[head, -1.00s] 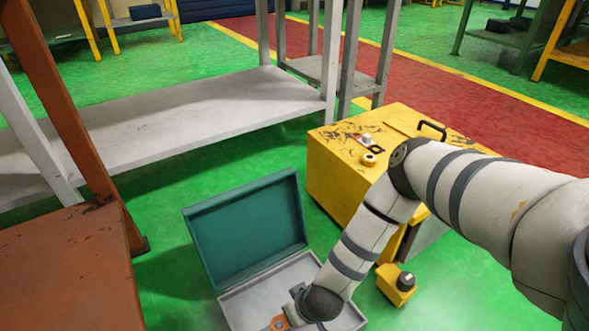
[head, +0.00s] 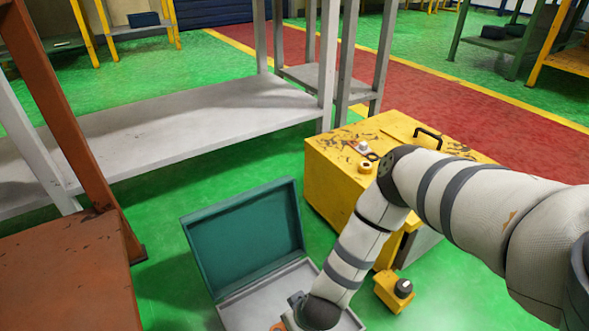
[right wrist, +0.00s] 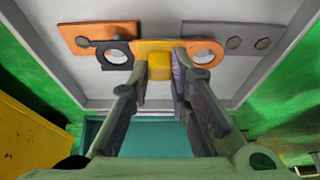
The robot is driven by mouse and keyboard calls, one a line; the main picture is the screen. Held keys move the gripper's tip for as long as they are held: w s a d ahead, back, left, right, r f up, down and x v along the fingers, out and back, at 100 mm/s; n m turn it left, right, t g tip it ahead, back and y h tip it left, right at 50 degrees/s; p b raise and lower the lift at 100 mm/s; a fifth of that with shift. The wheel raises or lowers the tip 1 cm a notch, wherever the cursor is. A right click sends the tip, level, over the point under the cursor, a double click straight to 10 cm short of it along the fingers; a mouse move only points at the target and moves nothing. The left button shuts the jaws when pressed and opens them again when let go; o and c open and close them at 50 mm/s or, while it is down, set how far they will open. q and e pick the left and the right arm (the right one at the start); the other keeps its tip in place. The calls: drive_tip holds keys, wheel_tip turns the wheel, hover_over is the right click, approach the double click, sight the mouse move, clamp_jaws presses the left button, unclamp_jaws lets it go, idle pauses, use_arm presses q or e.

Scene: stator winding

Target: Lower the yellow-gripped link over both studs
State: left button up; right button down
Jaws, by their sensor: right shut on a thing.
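In the right wrist view my right gripper (right wrist: 160,75) is shut on the yellow grip (right wrist: 159,66) at the middle of an orange link (right wrist: 185,45). The link's right end is a ring with an open hole. Near its left end is a dark ring-shaped piece (right wrist: 98,50) beside an orange plate (right wrist: 95,32). Round grey stud-like heads show on the plates at left (right wrist: 82,41) and right (right wrist: 233,42). Whether the link touches anything beneath it is unclear. In the head view the right gripper is mostly cut off at the bottom edge. My left gripper is out of view.
The pale case (head: 262,295) lies open on the green floor, its teal lid (head: 243,235) raised behind. A yellow cabinet (head: 330,180) stands to the right, with a small yellow block (head: 390,290) nearby. An orange-brown bench (head: 65,280) is at left.

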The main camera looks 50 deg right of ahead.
drive_tip(key=shift+f, duration=0.1)
use_arm(q)
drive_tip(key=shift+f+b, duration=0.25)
drive_tip(key=shift+b, duration=0.1)
use_arm(e)
drive_tip(key=shift+f, duration=0.45)
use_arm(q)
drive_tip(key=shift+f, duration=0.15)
use_arm(e)
drive_tip(key=shift+f, duration=0.6)
idle(0.5)
drive_tip(key=c, duration=1.4)
unclamp_jaws()
wheel_tip(320, 180, up, 7)
drive_tip(key=p, duration=0.6)
drive_tip(key=shift+r, duration=0.15)
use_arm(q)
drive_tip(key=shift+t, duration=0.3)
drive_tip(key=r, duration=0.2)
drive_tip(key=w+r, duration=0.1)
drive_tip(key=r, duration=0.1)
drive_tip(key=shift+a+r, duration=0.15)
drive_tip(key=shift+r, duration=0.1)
use_arm(e)
drive_tip(key=shift+f, duration=0.2)
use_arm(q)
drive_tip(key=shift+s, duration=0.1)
